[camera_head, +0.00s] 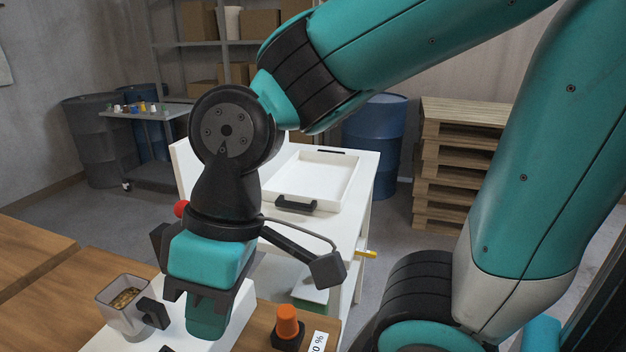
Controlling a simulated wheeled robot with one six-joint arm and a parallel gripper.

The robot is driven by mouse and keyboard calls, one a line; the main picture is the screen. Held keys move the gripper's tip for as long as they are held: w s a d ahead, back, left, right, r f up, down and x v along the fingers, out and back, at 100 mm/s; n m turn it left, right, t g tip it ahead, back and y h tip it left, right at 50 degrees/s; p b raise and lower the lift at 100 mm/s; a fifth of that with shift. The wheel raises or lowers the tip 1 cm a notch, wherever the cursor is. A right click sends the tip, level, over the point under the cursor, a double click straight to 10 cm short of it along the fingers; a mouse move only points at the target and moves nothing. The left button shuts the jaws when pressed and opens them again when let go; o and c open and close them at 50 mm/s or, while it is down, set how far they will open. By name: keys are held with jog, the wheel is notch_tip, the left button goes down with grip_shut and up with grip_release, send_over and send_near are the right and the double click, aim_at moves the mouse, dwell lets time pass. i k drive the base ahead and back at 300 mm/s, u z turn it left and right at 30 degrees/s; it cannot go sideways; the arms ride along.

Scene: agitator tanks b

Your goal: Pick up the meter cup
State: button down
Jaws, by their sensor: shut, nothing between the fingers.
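A clear, square-topped cup with brown grains inside, which looks like the meter cup (122,317), stands upright at the lower left on a white surface. Its black handle (152,312) sticks out to the right, towards my gripper. My gripper (207,322) points down, just right of the cup and its handle, apart from the cup. It is shut and empty. Its fingertips are hard to make out against its teal and black body.
An orange knob (287,321) on a black base stands right of my gripper, beside a white percent label (318,341). Behind is a white table with a shallow white tray (315,177). Wooden tabletop (30,250) lies clear at the left. Pallets (455,150) and blue drums stand farther back.

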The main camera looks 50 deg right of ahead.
aim_at(130, 303)
jog(key=z, duration=1.6)
jog(key=k, duration=1)
jog(key=u, duration=1.65)
jog(key=i, duration=0.5)
